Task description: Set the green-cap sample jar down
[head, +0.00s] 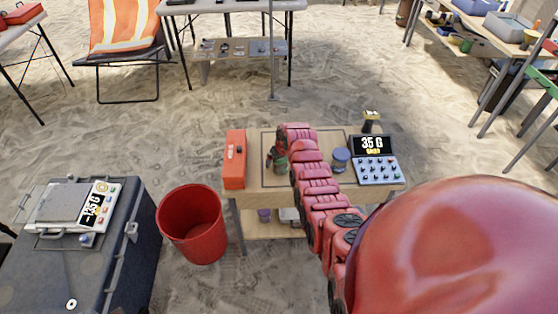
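The small jar with a green cap (281,164) is on or just above the left part of the small wooden table, at the far end of my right arm. My red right arm reaches in from the lower right, and its gripper (273,157) is at the jar. The arm partly hides both, so I cannot tell whether the fingers are closed on the jar or whether its base touches the table. My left gripper is not in view.
On the wooden table (252,200) stand an orange-red box (235,160), a blue-lidded jar (341,158) and a scale reading 35 G (373,146). A red bucket (192,226) and a grey case (130,250) with another display device (97,205) are at left.

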